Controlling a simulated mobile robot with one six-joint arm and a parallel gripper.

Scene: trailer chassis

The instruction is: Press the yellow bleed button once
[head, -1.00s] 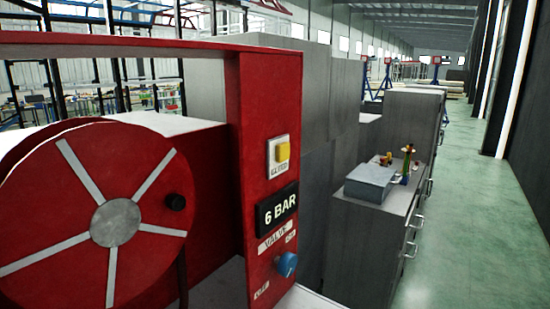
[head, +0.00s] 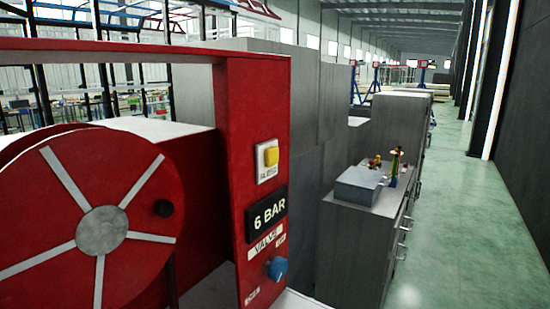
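Small lettering under the button is too small to read for sure. Below it a black display (head: 267,215) reads "6 BAR". Under that are a "VALVE" label (head: 266,245) and a blue knob (head: 277,269). My gripper is not in view, and nothing touches the button.
A red hose reel (head: 85,230) with a black handle knob stands left of the panel. Grey cabinets (head: 365,235) stand behind it on the right, with a grey box (head: 360,186) on top. The green floor (head: 450,230) along the right is clear.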

